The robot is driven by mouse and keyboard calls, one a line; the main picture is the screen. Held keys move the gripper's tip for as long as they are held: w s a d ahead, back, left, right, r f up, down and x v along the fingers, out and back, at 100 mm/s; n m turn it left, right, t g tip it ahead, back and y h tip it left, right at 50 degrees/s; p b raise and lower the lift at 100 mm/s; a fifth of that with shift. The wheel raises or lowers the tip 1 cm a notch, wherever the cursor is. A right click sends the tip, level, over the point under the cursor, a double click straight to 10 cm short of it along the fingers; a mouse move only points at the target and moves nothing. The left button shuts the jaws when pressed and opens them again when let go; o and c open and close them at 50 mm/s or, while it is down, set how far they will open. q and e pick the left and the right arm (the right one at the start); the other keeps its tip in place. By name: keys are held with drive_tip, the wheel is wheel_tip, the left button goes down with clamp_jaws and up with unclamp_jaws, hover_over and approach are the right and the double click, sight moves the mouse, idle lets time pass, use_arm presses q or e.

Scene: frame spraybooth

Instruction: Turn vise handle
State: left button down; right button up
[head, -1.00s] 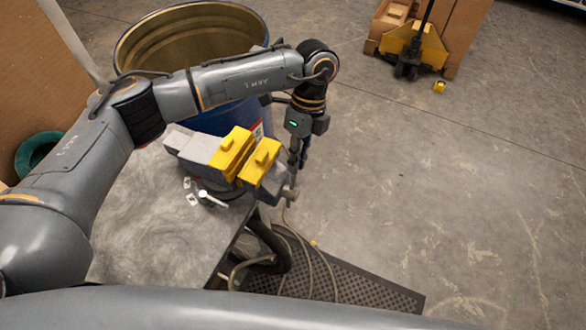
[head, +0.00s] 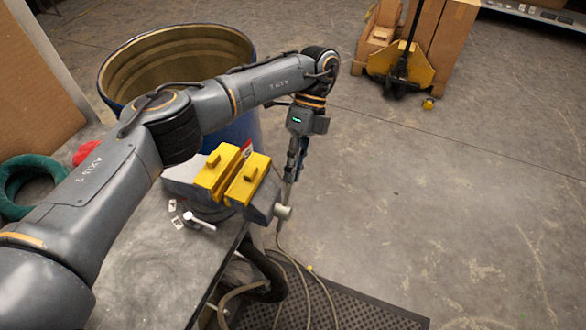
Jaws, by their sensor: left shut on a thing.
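The grey vise (head: 262,206) with yellow jaw covers (head: 232,179) stands at the right edge of the workbench. Its jaws are a narrow gap apart. The round end of its screw (head: 282,211) sticks out at the front. My left gripper (head: 289,186) points down just beside the screw end, past the front jaw. It is shut on the vise handle, which is mostly hidden by the fingers. My right gripper is not in view.
The grey workbench (head: 150,265) carries small white parts (head: 176,217) and a short silver lever (head: 199,220) near the vise. A blue drum (head: 245,135) stands behind the bench. Hoses (head: 285,262) hang over a black floor mat (head: 365,310).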

use_arm(q)
drive_tip(key=shift+w, duration=0.1)
drive_tip(key=c, duration=1.4)
unclamp_jaws()
drive_tip(key=v, duration=0.7)
drive_tip(key=shift+w+r, duration=0.2)
drive_tip(key=shift+w, duration=0.05)
